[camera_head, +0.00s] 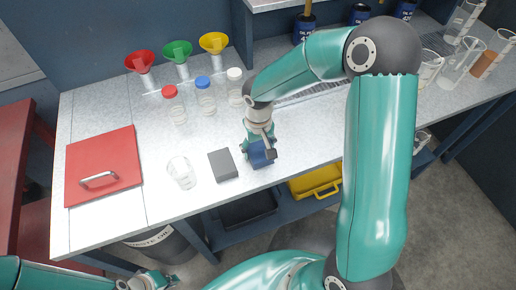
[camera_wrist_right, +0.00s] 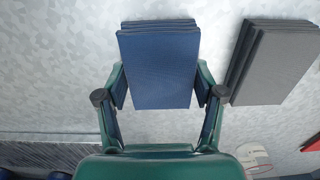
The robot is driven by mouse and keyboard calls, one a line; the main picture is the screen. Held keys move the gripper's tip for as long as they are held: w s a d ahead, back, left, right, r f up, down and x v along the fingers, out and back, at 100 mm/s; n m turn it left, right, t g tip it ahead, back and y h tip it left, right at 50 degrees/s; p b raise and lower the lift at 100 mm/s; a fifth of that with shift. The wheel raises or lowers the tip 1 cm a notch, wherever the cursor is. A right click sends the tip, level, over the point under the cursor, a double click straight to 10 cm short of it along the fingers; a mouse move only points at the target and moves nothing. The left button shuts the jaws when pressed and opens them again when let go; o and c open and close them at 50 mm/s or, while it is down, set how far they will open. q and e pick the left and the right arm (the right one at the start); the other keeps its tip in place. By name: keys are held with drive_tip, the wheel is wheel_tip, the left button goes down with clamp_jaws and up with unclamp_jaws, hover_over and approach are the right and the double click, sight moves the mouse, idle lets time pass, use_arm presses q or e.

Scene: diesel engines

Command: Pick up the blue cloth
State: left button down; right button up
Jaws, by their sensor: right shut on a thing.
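The blue cloth (camera_wrist_right: 158,75) is a folded stack between the two fingers of my right gripper (camera_wrist_right: 160,90) in the right wrist view. The fingers touch its left and right sides. In the head view my right gripper (camera_head: 262,150) is over the bench and the blue cloth (camera_head: 259,160) shows beneath it, partly hidden. Whether the cloth is clear of the bench top is hard to tell. My left gripper (camera_head: 150,280) is low at the bottom left, off the bench, and its fingers are too small to read.
A folded grey cloth (camera_head: 222,164) lies just left of the blue one. A glass beaker (camera_head: 181,173), capped bottles (camera_head: 205,95) and coloured funnels (camera_head: 178,52) stand on the bench (camera_head: 110,115). A red lid with a handle (camera_head: 103,165) lies at left.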

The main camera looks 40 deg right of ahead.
sight(258, 148)
wheel_tip(258, 148, up, 20)
drive_tip(key=shift+b, duration=0.45)
